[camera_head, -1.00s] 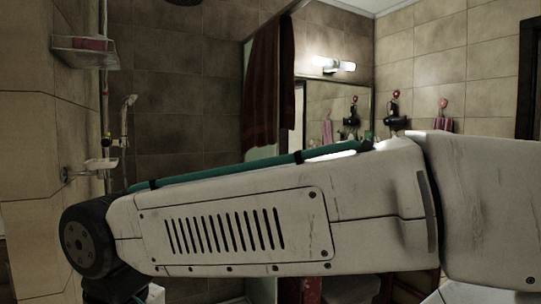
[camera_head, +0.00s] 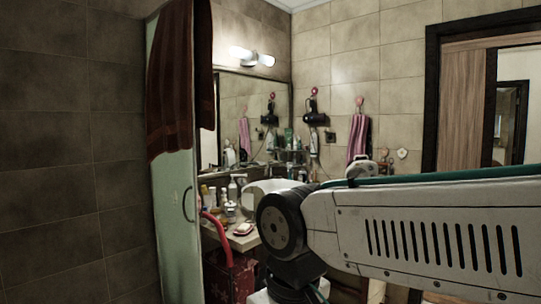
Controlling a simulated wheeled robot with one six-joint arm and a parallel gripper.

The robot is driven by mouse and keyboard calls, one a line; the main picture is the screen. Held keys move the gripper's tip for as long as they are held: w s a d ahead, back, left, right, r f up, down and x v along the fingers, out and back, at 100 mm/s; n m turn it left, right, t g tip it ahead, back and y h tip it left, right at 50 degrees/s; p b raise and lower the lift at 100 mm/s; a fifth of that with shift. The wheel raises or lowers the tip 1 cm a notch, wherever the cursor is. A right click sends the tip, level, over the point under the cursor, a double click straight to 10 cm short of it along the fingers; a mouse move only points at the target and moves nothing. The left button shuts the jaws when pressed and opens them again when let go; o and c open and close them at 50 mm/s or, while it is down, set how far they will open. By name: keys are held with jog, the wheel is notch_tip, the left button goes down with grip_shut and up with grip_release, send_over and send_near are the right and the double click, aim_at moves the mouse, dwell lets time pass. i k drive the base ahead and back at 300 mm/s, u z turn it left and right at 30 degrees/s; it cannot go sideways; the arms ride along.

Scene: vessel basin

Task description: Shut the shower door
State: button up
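The shower door (camera_head: 173,215) is a pale greenish glass panel at the left of the head view. A dark curved handle (camera_head: 187,204) is on its right part. A dark red towel (camera_head: 170,85) hangs over its top and hides the upper glass. I cannot tell how far the door stands open. My arm reaches in from the right, with its dark joint right of the door and apart from it in the picture. My gripper is not in view; it lies below the picture or is hidden by the arm.
A counter (camera_head: 242,240) with several bottles and a white basin (camera_head: 268,187) stands right of the door, below a mirror (camera_head: 245,120). A red curved tube (camera_head: 216,232) is near the handle. A doorway (camera_head: 510,110) is at the far right. A tiled wall (camera_head: 70,150) fills the left.

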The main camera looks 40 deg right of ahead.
aim_at(176, 194)
jog(key=k, duration=0.45)
jog(key=u, duration=0.05)
jog(key=i, duration=0.95)
jog(key=z, duration=1.25)
jog(key=i, duration=0.15)
jog(key=z, duration=0.15)
